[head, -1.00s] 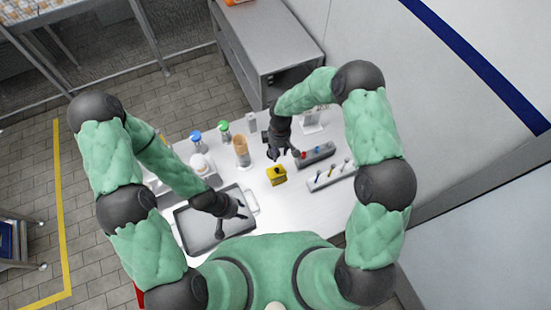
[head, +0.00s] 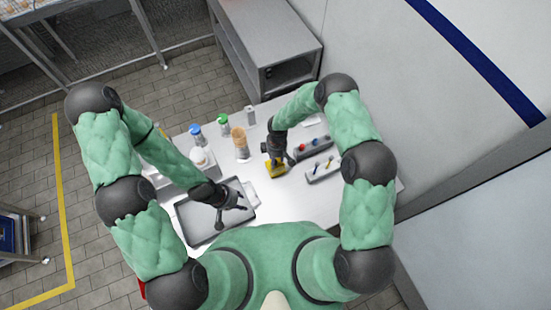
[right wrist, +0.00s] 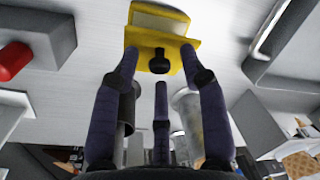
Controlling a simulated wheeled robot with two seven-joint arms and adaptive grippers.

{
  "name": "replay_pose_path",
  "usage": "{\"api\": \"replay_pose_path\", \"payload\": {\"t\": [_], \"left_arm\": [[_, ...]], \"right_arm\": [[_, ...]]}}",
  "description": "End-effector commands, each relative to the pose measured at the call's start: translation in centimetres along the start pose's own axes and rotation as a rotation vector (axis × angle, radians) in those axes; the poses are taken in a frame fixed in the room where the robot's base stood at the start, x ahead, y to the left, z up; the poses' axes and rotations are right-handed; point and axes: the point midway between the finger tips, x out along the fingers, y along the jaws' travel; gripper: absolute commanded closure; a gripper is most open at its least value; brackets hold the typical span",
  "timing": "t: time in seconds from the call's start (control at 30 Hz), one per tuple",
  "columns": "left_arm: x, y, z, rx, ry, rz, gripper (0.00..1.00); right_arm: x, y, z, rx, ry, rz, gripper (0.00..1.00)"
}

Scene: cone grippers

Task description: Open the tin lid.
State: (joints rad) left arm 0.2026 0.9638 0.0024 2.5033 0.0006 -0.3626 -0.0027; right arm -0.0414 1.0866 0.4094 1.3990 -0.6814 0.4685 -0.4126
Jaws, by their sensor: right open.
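The yellow tin (head: 273,172) stands on the white table, partly hidden by my right gripper (head: 284,160). In the right wrist view its yellow lid (right wrist: 185,55) has a black round knob (right wrist: 160,63) on it. A pale panel of the tin (right wrist: 160,18) shows beyond the lid. My right gripper (right wrist: 160,75) is open, with two fingers on either side of the lid and the third below the knob, apart from it. Whether any finger touches the lid is unclear. My left gripper (head: 232,203) hangs over the grey tray with its fingers spread and nothing visible in them.
The grey tray (head: 190,233) lies at the left front. Blue-capped (head: 196,131) and green-capped (head: 222,119) bottles and a tan cup (head: 239,138) stand behind. Grey holders with red and blue items (head: 312,147) and small tools (head: 323,170) are close right of the tin.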

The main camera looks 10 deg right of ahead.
Motion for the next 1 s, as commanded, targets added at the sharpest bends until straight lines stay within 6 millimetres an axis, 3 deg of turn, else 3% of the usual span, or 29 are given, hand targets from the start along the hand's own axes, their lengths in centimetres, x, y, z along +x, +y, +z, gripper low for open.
{"api": "replay_pose_path", "payload": {"t": [0.2,0.33,0.37,0.67,1.0], "left_arm": [[0.0,0.0,0.0,0.000,0.000,0.000,0.60],[0.0,0.0,0.0,0.000,0.000,0.000,0.60],[0.0,0.0,0.0,0.000,0.000,0.000,0.60],[0.5,-0.2,0.0,0.000,0.000,0.000,0.60],[4.0,-1.4,-0.1,0.000,0.000,0.000,0.60]], "right_arm": [[0.0,0.0,0.0,0.000,0.000,0.000,0.59],[0.0,0.0,0.0,0.000,0.000,0.000,0.96],[0.0,0.0,0.0,0.000,0.000,0.000,1.00],[0.1,0.3,-0.1,0.003,-0.015,-0.008,1.00],[0.0,1.2,-0.9,0.018,-0.127,-0.123,1.00]]}}
